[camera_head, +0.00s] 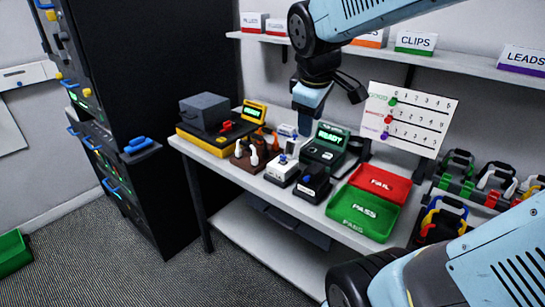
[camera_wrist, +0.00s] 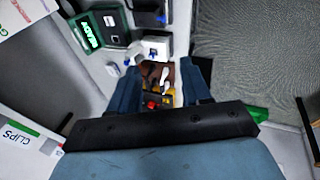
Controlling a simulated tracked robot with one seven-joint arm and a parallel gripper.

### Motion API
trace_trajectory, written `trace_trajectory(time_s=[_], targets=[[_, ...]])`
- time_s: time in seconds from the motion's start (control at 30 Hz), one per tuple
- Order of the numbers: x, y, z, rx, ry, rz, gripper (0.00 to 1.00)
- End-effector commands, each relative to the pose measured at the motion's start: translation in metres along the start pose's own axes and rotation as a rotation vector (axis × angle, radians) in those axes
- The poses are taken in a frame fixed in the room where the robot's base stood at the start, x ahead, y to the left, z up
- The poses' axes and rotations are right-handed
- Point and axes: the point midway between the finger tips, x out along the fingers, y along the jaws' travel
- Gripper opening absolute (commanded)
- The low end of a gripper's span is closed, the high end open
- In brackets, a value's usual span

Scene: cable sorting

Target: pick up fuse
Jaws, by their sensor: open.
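No part is clearly labelled as a fuse. A brown holder (camera_head: 243,161) on the white workbench carries small upright white pieces (camera_head: 254,157) and orange pieces (camera_head: 260,133); I cannot tell which is the fuse. My gripper (camera_head: 309,112) hangs above the bench, right of the holder in the head view. In the wrist view, my gripper's (camera_wrist: 163,88) two blue fingers are spread apart. The white pieces (camera_wrist: 154,70) and brown holder show in the gap between them, below and beyond the fingers. Nothing is seen held.
A yellow-based tester (camera_head: 205,140) stands at the bench's left end. A READY box (camera_head: 326,146), white block (camera_head: 281,170) and black block (camera_head: 313,185) stand nearby. The green PASS tray (camera_head: 362,212) and red FAIL tray (camera_head: 380,184) lie right. A shelf (camera_head: 465,64) runs above.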

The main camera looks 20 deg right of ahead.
Motion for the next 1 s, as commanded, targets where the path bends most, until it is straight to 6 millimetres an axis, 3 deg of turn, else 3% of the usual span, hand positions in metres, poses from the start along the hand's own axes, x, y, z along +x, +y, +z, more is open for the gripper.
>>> trace_trajectory(time_s=[0.3,0.6,0.8,1.0], targets=[[0.058,0.028,-0.061,-0.705,-0.127,-0.032,0.48],[0.115,0.038,-0.111,-1.278,-0.183,-0.099,0.48],[0.133,0.038,-0.125,-1.45,-0.192,-0.122,0.48],[0.155,0.038,-0.122,-1.476,-0.194,-0.129,0.48]])
